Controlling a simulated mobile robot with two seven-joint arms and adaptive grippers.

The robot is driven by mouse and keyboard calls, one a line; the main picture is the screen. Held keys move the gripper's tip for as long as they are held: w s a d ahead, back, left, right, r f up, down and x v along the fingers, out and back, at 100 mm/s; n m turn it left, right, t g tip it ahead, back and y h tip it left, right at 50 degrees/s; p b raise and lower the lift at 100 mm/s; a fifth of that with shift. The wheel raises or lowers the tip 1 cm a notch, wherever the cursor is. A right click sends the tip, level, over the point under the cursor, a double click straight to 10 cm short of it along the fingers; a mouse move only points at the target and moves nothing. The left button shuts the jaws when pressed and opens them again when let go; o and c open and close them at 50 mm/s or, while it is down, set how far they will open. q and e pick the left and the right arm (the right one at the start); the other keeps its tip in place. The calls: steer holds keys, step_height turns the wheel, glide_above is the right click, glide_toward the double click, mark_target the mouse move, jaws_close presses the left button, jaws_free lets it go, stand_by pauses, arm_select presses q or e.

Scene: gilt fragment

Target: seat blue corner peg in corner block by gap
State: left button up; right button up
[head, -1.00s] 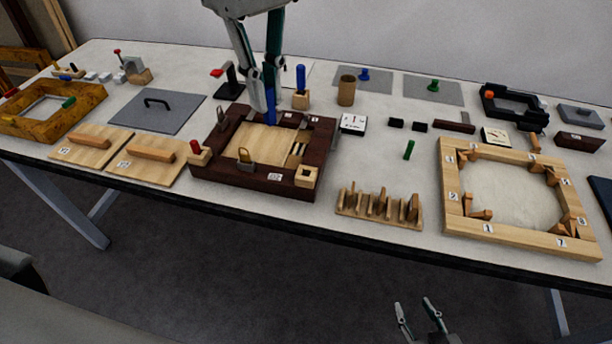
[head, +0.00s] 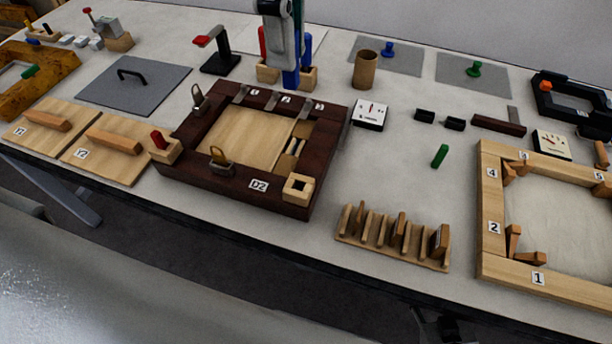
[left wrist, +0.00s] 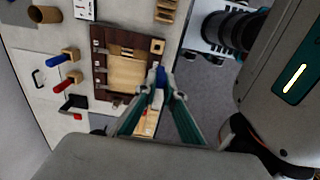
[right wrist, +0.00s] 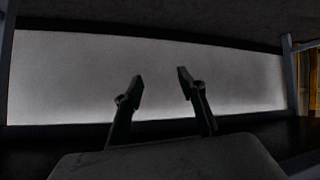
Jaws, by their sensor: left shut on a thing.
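My left gripper (head: 287,55) is shut on a blue peg (head: 290,78). In the head view it hangs in front of the blocks behind the dark frame; the peg also shows at the fingertips in the left wrist view (left wrist: 160,74). The dark red-brown frame (head: 250,192) holds a pale panel. A light corner block (head: 299,187) with an empty square hole sits at its near right corner, by the gap (head: 296,147) with small rods. Another corner block (head: 165,149) holds a red peg at the near left. My right gripper (right wrist: 158,88) is open and empty, away from these.
Behind the frame, two blocks hold a red peg (head: 262,42) and another blue peg (head: 307,46). A slotted wooden rack (head: 390,245) stands near the front edge. A green peg (head: 440,156) and white gauge (head: 369,114) lie right of the frame. Bare tabletop separates them.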

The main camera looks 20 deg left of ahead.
arm_select(q)
steer(key=f+b, duration=0.1)
steer(key=f, duration=0.5)
steer(key=f+b, duration=0.1)
steer(key=f, duration=0.5)
steer(key=w+f+b, duration=0.1)
steer(key=f, duration=0.6)
steer(key=shift+b, duration=0.4)
step_height(320, 180, down, 3)
steer(key=shift+r, duration=0.2)
steer(key=shift+f+b, duration=0.3)
steer(key=shift+f, duration=0.05)
steer(key=shift+r, duration=0.1)
steer(key=o, duration=0.4)
steer(key=shift+f, duration=0.2)
steer(key=o, duration=0.3)
arm_select(e)
steer(key=f, duration=0.3)
steer(key=shift+s+f, duration=0.3)
steer(key=shift+f, duration=0.1)
arm_select(q)
steer(key=shift+r, duration=0.1)
arm_select(e)
steer(key=shift+s, duration=0.1)
